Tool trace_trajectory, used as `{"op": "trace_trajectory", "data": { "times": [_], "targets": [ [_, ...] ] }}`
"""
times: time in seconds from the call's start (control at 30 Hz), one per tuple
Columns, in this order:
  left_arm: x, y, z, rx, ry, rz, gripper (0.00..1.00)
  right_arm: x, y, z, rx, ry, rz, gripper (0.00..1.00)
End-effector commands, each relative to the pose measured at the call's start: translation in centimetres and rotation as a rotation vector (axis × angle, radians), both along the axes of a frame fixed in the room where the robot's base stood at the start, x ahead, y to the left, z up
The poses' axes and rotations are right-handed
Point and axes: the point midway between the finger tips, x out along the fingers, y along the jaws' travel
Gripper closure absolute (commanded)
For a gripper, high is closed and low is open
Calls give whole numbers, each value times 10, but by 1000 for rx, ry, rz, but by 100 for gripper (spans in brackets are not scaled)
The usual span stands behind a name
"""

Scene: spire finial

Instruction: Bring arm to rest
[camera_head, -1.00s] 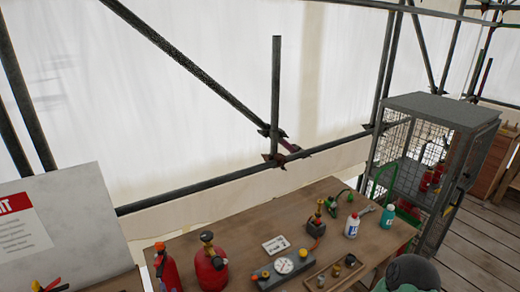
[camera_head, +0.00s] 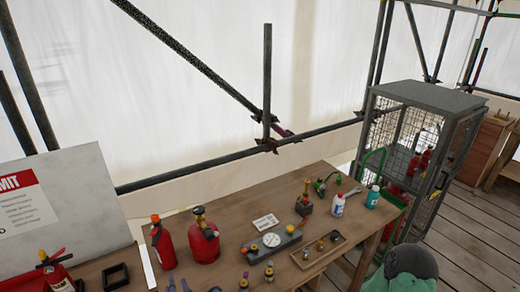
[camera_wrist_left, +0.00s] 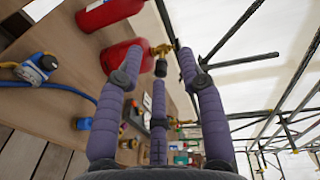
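My left gripper (camera_head: 192,286) shows only as purple fingertips at the bottom edge of the head view, near the front of the wooden workbench (camera_head: 220,276). In the left wrist view, the three purple fingers of the left gripper (camera_wrist_left: 160,58) are spread apart with nothing between them. Beyond them a red cylinder with a brass valve (camera_wrist_left: 122,58) shows, apart from the fingers as far as I can tell. The same red cylinder stands upright on the bench in the head view (camera_head: 204,246). My right gripper is not in view.
A red extinguisher (camera_head: 162,246) stands beside the cylinder. The bench also holds a grey gauge block (camera_head: 272,246), a wooden tray (camera_head: 319,262), and white (camera_head: 338,206) and teal (camera_head: 373,198) bottles. A mesh cage (camera_head: 420,150) stands at the right. Scaffold poles (camera_head: 267,80) rise behind.

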Motion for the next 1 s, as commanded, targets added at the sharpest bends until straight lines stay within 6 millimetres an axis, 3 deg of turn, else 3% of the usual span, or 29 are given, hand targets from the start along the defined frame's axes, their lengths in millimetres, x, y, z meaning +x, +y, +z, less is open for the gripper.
{"op": "trace_trajectory", "data": {
  "times": [0.27,0.53,0.77,1.0],
  "targets": [
    [13,-12,-51,-251,82,-45,61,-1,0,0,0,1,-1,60],
    [11,-36,-147,-710,268,-10,61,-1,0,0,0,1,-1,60],
    [-21,-60,-231,-1110,473,158,61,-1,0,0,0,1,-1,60],
    [-79,-85,-300,-1445,686,461,61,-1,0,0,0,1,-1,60]
  ]
}}
